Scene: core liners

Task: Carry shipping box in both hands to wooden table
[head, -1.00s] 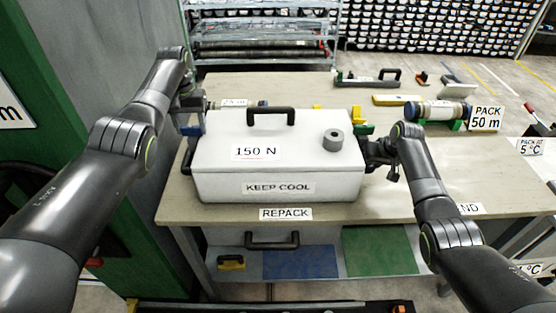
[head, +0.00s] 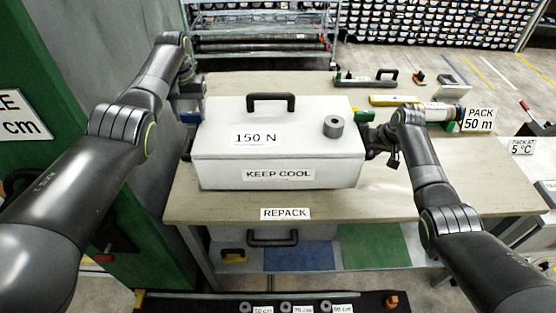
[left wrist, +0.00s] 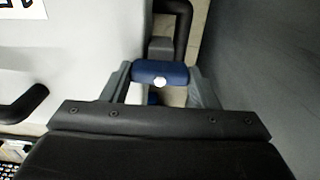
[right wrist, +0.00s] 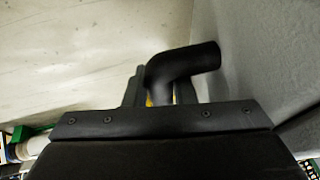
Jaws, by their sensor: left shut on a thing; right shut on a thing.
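The shipping box (head: 277,155), pale grey and marked 150 N and KEEP COOL, is level over the near left part of the wooden table (head: 430,205). Whether it touches the top I cannot tell. A small grey ring (head: 333,127) is on its lid. My right gripper (head: 378,145) is shut on the black handle (right wrist: 195,62) at the box's right side. My left gripper (head: 190,106) is at the box's left rear, shut on a blue piece with a white dot (left wrist: 160,74). The box's black left handle (left wrist: 182,25) shows beyond those fingers, not between them.
A tall green and grey structure (head: 75,130) stands close on the left. A white cylinder (head: 440,112), a yellow-green bar (head: 395,100) and a black-handled tool (head: 365,79) lie at the table's back right. A dark strip with rings (head: 270,303) is in front.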

